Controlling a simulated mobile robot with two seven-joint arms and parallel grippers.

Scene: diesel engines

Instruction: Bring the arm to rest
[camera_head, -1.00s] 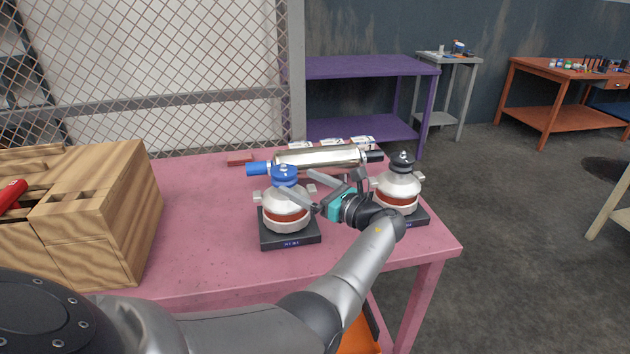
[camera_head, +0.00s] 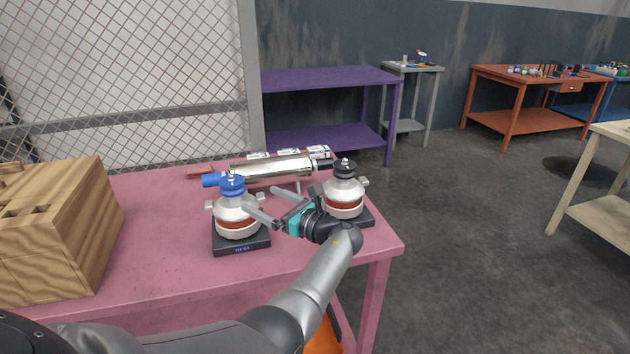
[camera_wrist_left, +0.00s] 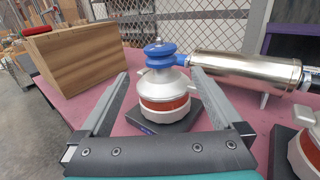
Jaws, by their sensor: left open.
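My left gripper (camera_head: 268,203) is open, with its two fingers spread and pointing left at the blue-topped housing (camera_head: 237,212) on its black base. In the left wrist view the housing with its blue knob (camera_wrist_left: 160,52) stands upright between and beyond the open fingertips (camera_wrist_left: 160,85). Nothing is held between the fingers. My left arm reaches in from the bottom, over the front edge of the pink table (camera_head: 170,275). A black-topped housing (camera_head: 344,190) stands just behind and right of the gripper. My right gripper does not show.
A wooden block box (camera_head: 65,225) stands at the table's left. A shiny metal cylinder (camera_head: 275,168) with blue and black ends lies behind the housings. The table's front left-middle is clear. A purple bench (camera_head: 325,78) and an orange bench (camera_head: 520,85) stand farther back.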

